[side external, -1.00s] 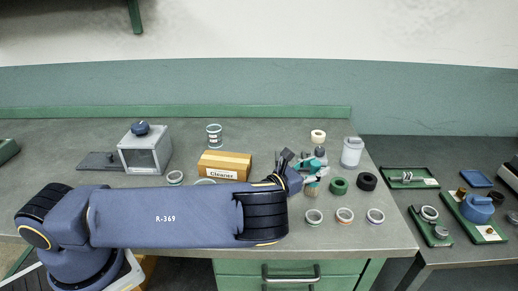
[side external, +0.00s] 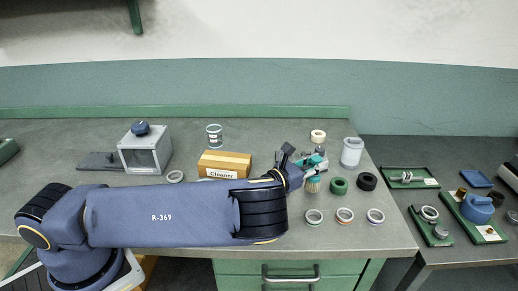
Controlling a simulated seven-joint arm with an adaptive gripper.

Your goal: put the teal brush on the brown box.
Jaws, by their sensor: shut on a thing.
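The brown box (side external: 224,161), labelled "Cleaner", sits on the grey bench left of my gripper. My gripper (side external: 305,165) is at the end of the arm, right of the box, above the bench. It is shut on the teal brush (side external: 313,179), whose pale bristles point down. The brush is partly hidden by my gripper's fingers. I cannot tell exactly how far the bristles are above the bench.
A green ring (side external: 338,186) and a black ring (side external: 367,182) lie right of the brush. A grey machine (side external: 145,150) stands at left.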

